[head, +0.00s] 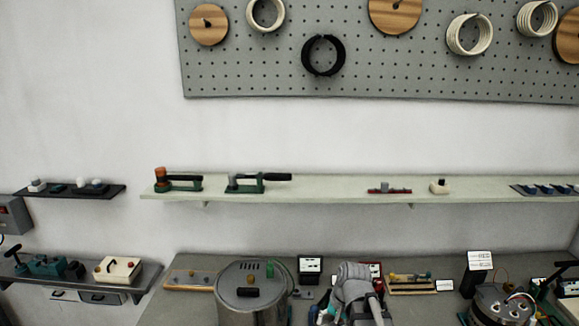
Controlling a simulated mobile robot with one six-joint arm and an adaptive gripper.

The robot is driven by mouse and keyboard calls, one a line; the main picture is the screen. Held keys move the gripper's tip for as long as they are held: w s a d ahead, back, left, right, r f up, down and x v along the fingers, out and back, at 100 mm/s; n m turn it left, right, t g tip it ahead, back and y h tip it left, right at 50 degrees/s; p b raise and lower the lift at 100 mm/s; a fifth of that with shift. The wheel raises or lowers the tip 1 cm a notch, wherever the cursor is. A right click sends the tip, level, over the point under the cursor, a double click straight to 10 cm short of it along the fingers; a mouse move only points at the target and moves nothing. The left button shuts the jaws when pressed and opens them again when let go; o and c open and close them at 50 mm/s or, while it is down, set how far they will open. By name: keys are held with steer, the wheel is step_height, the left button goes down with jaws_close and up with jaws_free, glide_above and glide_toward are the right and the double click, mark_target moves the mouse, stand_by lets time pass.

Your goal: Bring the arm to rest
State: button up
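No gripper fingers of mine can be made out in the head view. A grey, ribbed, rounded shape stands at the bottom middle, cut off by the lower edge; I cannot tell whether it is part of my arm. The task names no other object.
A grey bench (205,262) spans the bottom, with a lidded metal cylinder (240,312), a round device with wires (500,312) and small instruments. A pale shelf (330,190) and a dark shelf (70,193) hold tools above. A pegboard (240,70) holds rings and discs. The wall between is bare.

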steer(key=s+d+n+h, duration=0.2)
steer(key=s+d+n, duration=0.1)
steer(key=s+d, duration=0.2)
steer(key=shift+s+d+f+n+h, duration=0.25)
steer(key=shift+f+n+h, duration=0.05)
steer(key=shift+f+h, duration=0.15)
stand_by(0.8)
